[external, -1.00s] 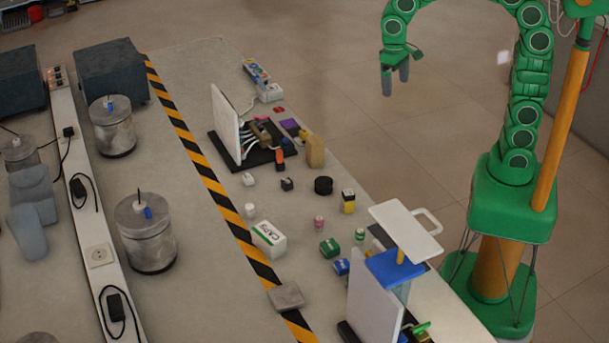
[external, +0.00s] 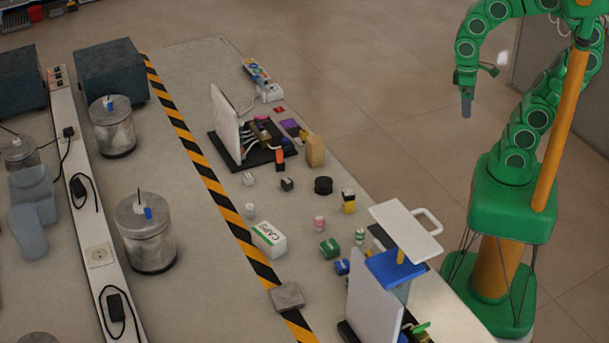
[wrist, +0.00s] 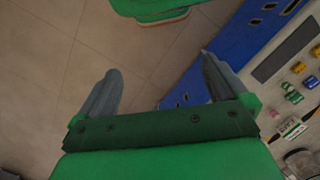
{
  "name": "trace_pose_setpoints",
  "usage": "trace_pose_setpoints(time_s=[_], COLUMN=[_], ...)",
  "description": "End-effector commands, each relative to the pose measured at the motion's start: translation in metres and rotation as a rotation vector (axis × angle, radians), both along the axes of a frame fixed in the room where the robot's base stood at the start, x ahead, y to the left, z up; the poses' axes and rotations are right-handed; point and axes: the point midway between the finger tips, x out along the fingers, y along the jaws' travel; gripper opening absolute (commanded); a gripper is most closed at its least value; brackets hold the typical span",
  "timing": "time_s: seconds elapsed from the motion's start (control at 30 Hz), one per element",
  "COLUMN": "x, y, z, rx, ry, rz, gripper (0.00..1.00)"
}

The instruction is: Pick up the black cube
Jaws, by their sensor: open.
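A small black cube (external: 287,184) lies on the table, between a small white block and a round black disc. In the wrist view I cannot make out the black cube. My gripper (external: 467,103) hangs in the air over the floor, to the right of the table and well apart from the cube. In the wrist view its two grey fingers (wrist: 160,65) are spread apart with nothing between them.
Near the cube are the black disc (external: 323,185), a white block (external: 248,179), a wooden block (external: 315,151) and a black board with a white upright panel (external: 225,122). A white box (external: 269,239) stands nearer. A blue-and-white stand (external: 395,268) rises at the table's right.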

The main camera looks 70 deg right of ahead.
Motion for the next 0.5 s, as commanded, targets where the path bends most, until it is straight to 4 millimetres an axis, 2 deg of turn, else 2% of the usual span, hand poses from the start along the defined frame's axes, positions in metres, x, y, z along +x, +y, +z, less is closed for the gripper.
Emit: trace_pose_setpoints(time_s=[0.1,0.27,0.5], x=[-0.0114,-0.0149,-0.0146], y=[-0.0012,-0.0015,-0.0014], z=[-0.0044,-0.0057,-0.0056], rx=[0.003,0.004,0.004], ry=[0.003,0.003,0.004], rz=[0.013,0.020,0.020], gripper=[1.00,1.00,0.66])
